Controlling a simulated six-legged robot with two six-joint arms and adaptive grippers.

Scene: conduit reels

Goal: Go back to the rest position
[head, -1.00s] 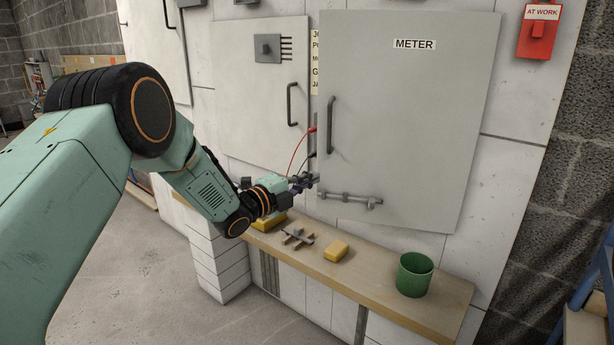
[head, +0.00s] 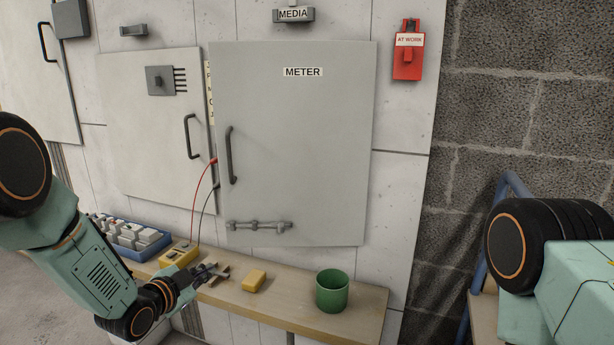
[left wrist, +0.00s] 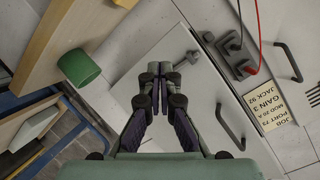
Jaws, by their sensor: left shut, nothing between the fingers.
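My left arm comes in from the left in the head view. Its gripper (head: 214,272) is just above the wooden shelf, in front of the cabinet wall, near a yellow meter box. In the left wrist view the left gripper (left wrist: 157,72) has its fingers together with nothing between them, in front of a grey door. My right arm shows at the right edge of the head view as a black and green joint. Its gripper is out of view.
The METER door (head: 300,150) is shut above the shelf (head: 375,310). On the shelf are a yellow meter box (head: 179,255), a yellow block (head: 254,281), a green cup (head: 332,291) and a blue tray (head: 142,254). A red AT WORK holder (head: 408,55) hangs at upper right.

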